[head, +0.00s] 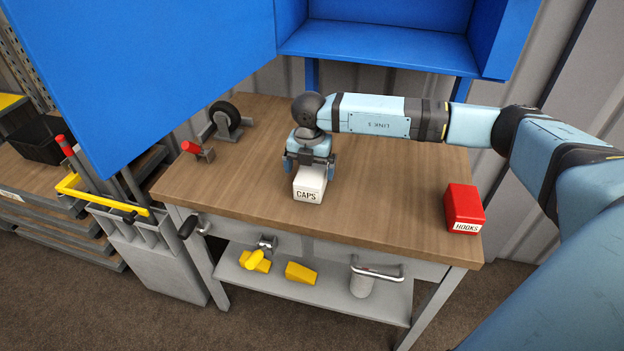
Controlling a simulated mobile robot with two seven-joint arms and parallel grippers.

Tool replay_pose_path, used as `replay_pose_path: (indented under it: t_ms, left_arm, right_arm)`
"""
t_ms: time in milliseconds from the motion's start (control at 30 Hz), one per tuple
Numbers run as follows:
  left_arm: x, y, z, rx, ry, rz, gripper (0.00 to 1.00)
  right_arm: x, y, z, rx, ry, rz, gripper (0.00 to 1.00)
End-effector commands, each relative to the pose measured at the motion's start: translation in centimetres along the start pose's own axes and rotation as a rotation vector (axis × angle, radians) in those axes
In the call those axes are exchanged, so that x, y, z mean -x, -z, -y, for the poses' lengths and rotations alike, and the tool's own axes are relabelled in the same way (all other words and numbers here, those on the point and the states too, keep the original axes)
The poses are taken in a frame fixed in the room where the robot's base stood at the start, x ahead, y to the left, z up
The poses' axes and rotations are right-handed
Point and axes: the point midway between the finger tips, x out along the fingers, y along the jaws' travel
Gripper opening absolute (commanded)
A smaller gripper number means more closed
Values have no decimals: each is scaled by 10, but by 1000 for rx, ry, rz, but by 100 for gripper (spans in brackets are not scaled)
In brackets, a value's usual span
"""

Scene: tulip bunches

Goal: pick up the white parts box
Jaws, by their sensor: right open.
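The white parts box (309,187), labelled CAPS, sits on the wooden workbench (390,210) near its front middle. My right gripper (310,168) points down over the box, with one finger at each side of its rear part. The gripper is open. Its body hides the back of the box, and I cannot tell whether the fingers touch the sides. My left gripper is not in view.
A red box (463,205) labelled HOOKS stands at the bench's right end. A small red-handled tool (199,151) and a black wheel (225,117) are at the left. A blue cabinet (385,45) hangs above the back. The bench between the boxes is clear.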

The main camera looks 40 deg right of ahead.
Motion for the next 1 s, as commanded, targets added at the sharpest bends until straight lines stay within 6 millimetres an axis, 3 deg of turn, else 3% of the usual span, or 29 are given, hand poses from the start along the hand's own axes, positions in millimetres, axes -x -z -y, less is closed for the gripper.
replay_pose_path:
  t_ms: [300, 533, 800, 1000]
  left_arm:
    - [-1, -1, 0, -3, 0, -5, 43]
    - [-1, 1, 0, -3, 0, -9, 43]
    - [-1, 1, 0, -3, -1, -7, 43]
    - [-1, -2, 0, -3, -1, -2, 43]
  right_arm:
    - [-44, -4, 5, 1, 2, -1, 100]
    - [-46, -4, 5, 1, 1, -1, 100]
    - [-45, -4, 5, 1, 0, -1, 41]
    - [-44, -4, 5, 1, 0, 0, 41]
